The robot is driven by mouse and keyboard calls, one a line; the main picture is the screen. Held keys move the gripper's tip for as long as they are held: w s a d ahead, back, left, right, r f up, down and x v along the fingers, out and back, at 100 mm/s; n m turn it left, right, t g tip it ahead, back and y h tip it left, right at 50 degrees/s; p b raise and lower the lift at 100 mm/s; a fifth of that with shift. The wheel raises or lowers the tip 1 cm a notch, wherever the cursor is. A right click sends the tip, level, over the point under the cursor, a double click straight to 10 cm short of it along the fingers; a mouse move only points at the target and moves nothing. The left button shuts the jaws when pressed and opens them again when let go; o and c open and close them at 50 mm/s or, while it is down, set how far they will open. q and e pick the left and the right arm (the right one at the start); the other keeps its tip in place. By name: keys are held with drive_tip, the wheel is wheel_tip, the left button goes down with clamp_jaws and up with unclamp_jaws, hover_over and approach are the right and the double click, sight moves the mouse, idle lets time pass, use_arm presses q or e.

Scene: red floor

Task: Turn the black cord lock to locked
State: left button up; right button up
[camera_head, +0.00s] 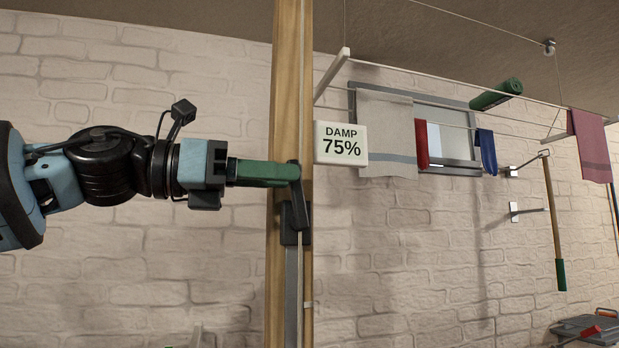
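The black cord lock (291,222) sits on a wooden post, with its lever standing up and its top end leaning to the left. The cord runs down the post through the lock. My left gripper (290,173) comes in level from the left, and its green fingers end at the upper part of the lever, seeming to touch it. The fingers overlap from this side, so I cannot tell whether they are open or shut on the lever. My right gripper is not in view.
The wooden post (281,90) stands upright. Right of it is a white sign (341,143) reading "DAMP 75%". A hanging drying rack (465,91) holds several cloths. A green-ended pole (553,205) hangs on the brick wall, with a grey case (588,329) below.

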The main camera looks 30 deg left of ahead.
sight(308, 216)
use_arm(q)
drive_tip(key=shift+x, duration=2.45)
drive_tip(key=shift+r, duration=0.1)
clamp_jaws()
